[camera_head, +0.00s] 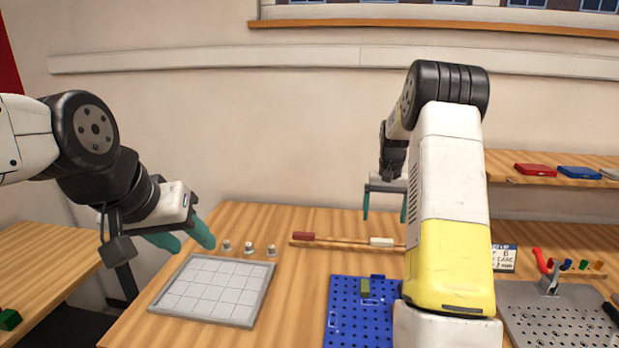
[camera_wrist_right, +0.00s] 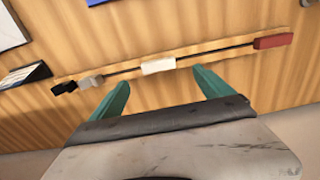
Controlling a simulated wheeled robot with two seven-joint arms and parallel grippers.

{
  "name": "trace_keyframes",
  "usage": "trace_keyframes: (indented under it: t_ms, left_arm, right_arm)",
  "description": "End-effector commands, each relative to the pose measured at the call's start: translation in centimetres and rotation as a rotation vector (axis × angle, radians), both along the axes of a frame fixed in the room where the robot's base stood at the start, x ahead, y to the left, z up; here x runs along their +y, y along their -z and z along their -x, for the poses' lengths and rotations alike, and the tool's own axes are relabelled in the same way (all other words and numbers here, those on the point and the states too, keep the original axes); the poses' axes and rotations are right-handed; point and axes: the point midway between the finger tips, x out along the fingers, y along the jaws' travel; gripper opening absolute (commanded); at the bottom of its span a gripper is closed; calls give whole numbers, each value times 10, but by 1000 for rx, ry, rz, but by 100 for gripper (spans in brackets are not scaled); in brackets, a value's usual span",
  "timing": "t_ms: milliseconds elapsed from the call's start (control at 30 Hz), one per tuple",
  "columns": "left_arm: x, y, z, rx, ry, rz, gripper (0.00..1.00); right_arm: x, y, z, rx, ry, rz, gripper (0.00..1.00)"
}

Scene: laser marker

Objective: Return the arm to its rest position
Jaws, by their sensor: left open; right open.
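My left gripper (camera_head: 189,238) has teal fingers and hangs above the back left corner of the white gridded tray (camera_head: 212,290). Its fingers are apart with nothing between them. My right gripper (camera_head: 385,205) is raised above the back of the table, pointing down, with its two teal fingers apart and empty. In the right wrist view the open fingers (camera_wrist_right: 160,90) frame bare table and part of a thin rail (camera_wrist_right: 210,53) with a white block (camera_wrist_right: 158,66). My right arm hides part of the table in the head view.
Small metal pieces (camera_head: 249,248) stand behind the tray. A blue pegboard (camera_head: 345,322) carries an olive block (camera_head: 365,287). A grey fixture plate (camera_head: 560,318) is at the right. A shelf (camera_head: 550,165) holds red (camera_head: 535,170) and blue (camera_head: 578,173) items. Bare table lies between tray and pegboard.

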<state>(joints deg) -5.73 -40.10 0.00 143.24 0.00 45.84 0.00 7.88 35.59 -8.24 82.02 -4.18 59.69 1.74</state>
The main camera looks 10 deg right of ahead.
Motion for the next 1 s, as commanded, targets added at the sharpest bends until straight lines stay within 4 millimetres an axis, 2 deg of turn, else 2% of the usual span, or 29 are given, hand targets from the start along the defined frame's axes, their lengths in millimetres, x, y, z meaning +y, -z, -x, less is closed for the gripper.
trace_keyframes:
  t_ms: [167,300,500,733,900,1000]
  left_arm:
    - [0,0,0,0,0,0,45]
    - [0,0,0,0,0,0,45]
    - [0,0,0,0,0,0,45]
    - [0,0,0,0,0,0,45]
    - [0,0,0,0,0,0,45]
    - [0,0,0,0,0,0,45]
  right_arm:
    - [26,-56,26,-76,-30,-21,91]
    - [51,-100,59,-145,-61,-42,91]
    - [85,-148,115,-243,-112,-67,91]
    - [121,-181,188,-352,-174,-88,91]
    - [144,-189,244,-433,-223,-100,91]
    - [154,-187,273,-476,-248,-104,91]
